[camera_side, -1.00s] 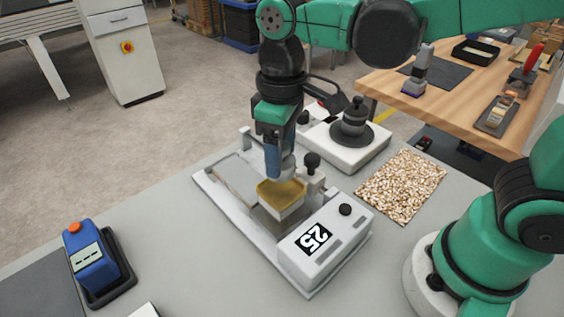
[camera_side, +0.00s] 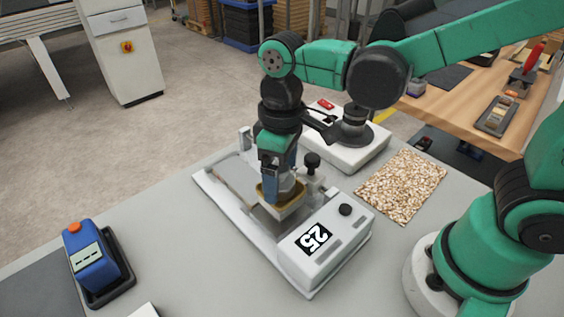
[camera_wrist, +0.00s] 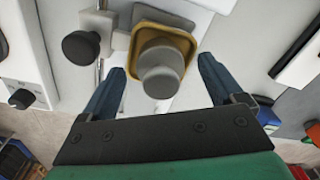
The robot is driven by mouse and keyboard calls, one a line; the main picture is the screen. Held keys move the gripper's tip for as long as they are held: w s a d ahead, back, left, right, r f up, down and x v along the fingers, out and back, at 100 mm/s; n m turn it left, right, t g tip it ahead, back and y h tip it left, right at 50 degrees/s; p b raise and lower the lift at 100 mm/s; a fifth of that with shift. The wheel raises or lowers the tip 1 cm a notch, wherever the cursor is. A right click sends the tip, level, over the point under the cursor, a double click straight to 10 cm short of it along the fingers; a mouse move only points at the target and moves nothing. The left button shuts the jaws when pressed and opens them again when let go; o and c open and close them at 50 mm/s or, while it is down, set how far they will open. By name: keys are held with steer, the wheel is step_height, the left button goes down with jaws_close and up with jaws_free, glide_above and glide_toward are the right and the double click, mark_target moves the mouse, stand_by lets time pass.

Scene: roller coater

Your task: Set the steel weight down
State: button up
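The steel weight is a grey knobbed cylinder (camera_wrist: 162,72) standing in a yellow-rimmed square pan (camera_wrist: 190,42) in the wrist view. In the side view the weight (camera_side: 288,185) shows partly behind a finger, inside the pan (camera_side: 281,208) on the roller coater (camera_side: 240,222). My gripper (camera_side: 279,188) is low over the pan. In the wrist view its blue fingers (camera_wrist: 162,70) are apart, one on each side of the weight, with a visible gap to it on both sides. The weight's base is partly hidden by its own top.
The coater's control box (camera_side: 328,247), marked 25, is right of the pan, and a black knob (camera_side: 312,161) stands close behind. A white unit (camera_side: 335,148) with a dark stepped piece is behind. A speckled mat (camera_side: 402,186) lies right; a blue device (camera_side: 94,262) stands left.

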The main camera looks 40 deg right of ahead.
step_height(320, 180, up, 12)
steer(key=d+f+m+t, duration=0.5)
steer(key=d+f+t, duration=0.2)
steer(key=d, duration=0.3)
steer(key=shift+s+f, duration=0.25)
steer(key=shift+f, duration=0.25)
stand_by(1.0)
